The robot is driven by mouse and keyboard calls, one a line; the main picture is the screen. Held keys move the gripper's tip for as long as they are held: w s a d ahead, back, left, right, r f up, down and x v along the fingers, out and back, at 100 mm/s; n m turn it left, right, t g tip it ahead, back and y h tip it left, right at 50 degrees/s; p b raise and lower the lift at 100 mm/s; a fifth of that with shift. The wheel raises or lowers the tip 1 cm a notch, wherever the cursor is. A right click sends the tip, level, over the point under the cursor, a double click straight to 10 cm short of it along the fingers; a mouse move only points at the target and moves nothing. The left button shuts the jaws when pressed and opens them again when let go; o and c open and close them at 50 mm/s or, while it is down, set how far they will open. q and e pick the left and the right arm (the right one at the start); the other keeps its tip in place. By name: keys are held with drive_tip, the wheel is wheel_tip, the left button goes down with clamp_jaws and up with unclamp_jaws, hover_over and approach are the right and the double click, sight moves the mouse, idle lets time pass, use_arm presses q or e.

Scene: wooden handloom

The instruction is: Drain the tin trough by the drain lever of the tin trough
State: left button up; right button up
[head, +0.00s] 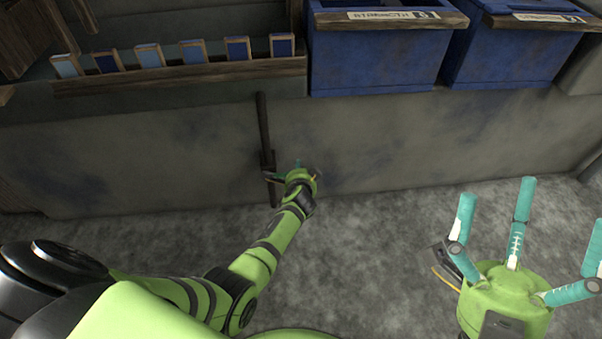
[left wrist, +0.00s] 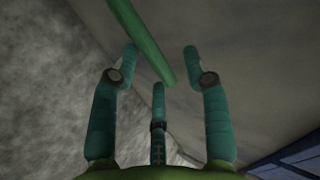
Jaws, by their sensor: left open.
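The long grey, stained front that looks like the tin trough (head: 400,143) runs across the head view. A dark upright bar with a bracket (head: 267,160) stands against it. My left gripper (head: 287,173) is beside the bracket, close to the front. In the left wrist view, a green bar (left wrist: 146,42), apparently the drain lever, slants down between the spread fingers of my left gripper (left wrist: 162,58). The fingers look apart from it. In the head view the lever is mostly hidden near the gripper. My right gripper (head: 530,210) is open and empty at the lower right.
Two blue bins (head: 378,60) (head: 515,55) with wooden label rails stand above the front at the right. A wooden rack (head: 180,79) with several blue samples lies along the upper left. The grey floor (head: 375,235) between my grippers is clear.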

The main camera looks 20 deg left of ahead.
use_arm(q)
drive_tip(key=v, duration=1.2)
idle(0.4)
